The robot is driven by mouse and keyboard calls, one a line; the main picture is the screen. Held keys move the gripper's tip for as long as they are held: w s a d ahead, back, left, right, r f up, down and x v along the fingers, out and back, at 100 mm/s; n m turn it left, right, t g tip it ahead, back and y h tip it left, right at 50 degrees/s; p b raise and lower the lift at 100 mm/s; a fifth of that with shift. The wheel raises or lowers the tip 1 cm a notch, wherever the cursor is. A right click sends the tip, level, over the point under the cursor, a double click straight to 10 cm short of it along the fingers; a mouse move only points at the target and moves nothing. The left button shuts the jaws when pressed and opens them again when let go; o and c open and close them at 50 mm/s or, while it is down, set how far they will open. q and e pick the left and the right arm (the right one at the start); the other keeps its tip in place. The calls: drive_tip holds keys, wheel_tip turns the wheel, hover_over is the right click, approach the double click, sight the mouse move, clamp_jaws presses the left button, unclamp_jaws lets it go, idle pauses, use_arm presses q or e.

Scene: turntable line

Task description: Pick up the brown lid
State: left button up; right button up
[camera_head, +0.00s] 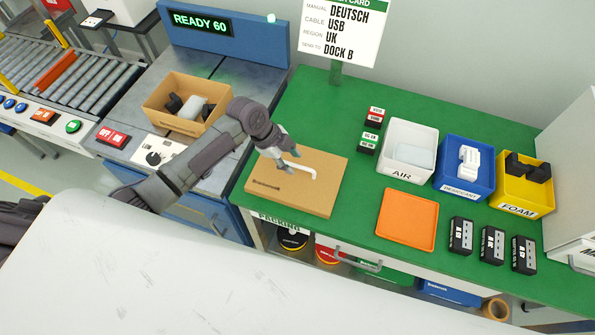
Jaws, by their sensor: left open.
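The brown lid (318,193) is a flat cardboard-coloured panel lying on the green table, near its left front edge. It has a white bar handle (303,170) on top and small dark print at its left front. My left gripper (284,155) is open over the back left part of the lid, close to the handle's left end. The gripper covers that end, and I cannot tell whether its fingers touch the handle. My right gripper is out of view.
A cardboard box (159,119) with dark and white items stands on the grey bench, left of the lid. An orange tray (407,219) lies right of the lid. Behind are the white AIR bin (401,173), blue bin (455,186) and yellow FOAM bin (515,204). Black boxes (491,244) stand front right.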

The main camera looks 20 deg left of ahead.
sight(296, 165)
use_arm(q)
drive_tip(key=shift+w+p+x, duration=0.1)
drive_tip(key=shift+p+x, duration=0.2)
drive_tip(key=shift+x, duration=0.95)
drive_tip(key=shift+w+p+x, duration=0.15)
drive_tip(key=shift+p+x, duration=0.15)
drive_tip(key=shift+x, duration=0.9)
drive_tip(key=shift+a, duration=0.15)
clamp_jaws()
